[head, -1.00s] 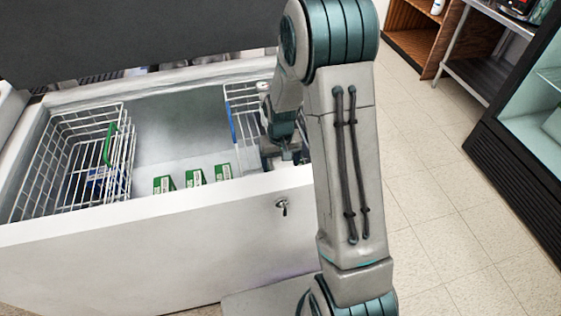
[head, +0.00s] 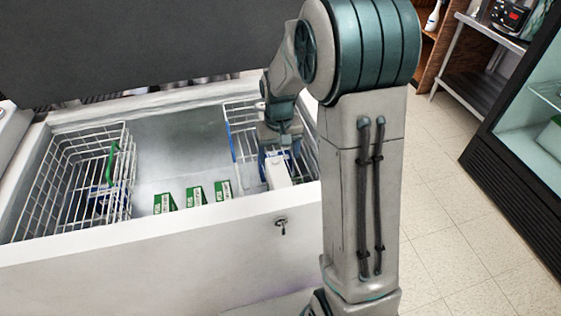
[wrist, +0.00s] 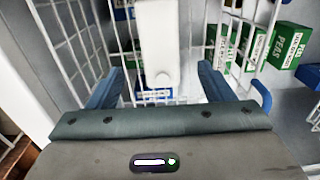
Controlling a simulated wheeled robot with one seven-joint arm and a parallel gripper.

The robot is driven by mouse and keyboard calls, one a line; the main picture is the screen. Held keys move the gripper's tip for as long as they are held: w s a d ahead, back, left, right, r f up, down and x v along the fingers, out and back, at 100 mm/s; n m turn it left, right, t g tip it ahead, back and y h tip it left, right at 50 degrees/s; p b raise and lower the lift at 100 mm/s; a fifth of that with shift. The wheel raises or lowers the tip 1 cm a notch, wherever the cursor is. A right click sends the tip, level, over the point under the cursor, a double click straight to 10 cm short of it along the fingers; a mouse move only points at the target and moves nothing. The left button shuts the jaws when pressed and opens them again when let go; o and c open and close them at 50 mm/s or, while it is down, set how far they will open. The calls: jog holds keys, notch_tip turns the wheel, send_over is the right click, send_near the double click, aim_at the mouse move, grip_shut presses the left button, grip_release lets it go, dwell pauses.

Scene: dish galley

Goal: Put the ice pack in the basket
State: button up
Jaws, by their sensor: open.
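A white block with a round cap, which I take to be the ice pack (head: 278,172), is in the right wire basket (head: 243,117) with the blue handle, inside the chest freezer. It also shows in the wrist view (wrist: 160,42), upright in the picture between wire walls. My gripper (head: 279,153) is over this basket, at the pack's upper end in the head view. In the wrist view my gripper (wrist: 160,86) has its two fingers wide apart, with a gap on each side of the pack. What the pack's lower end rests on is hidden.
Green PEAS boxes (head: 194,196) stand on the freezer floor left of the basket. Another wire basket (head: 60,160) with a green handle is at the far left. Blue-and-white packages (wrist: 155,95) lie below the pack. The freezer's white front rim (head: 150,222) borders the opening.

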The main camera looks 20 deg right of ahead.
jog(key=s+r+t, duration=0.1)
jog(key=s+r, duration=0.4)
jog(key=s, duration=0.5)
jog(key=s+r, duration=0.5)
jog(key=s, duration=0.5)
jog(key=shift+s+d+t, duration=0.15)
jog(key=shift+s+t, duration=0.1)
jog(key=shift+t, duration=0.15)
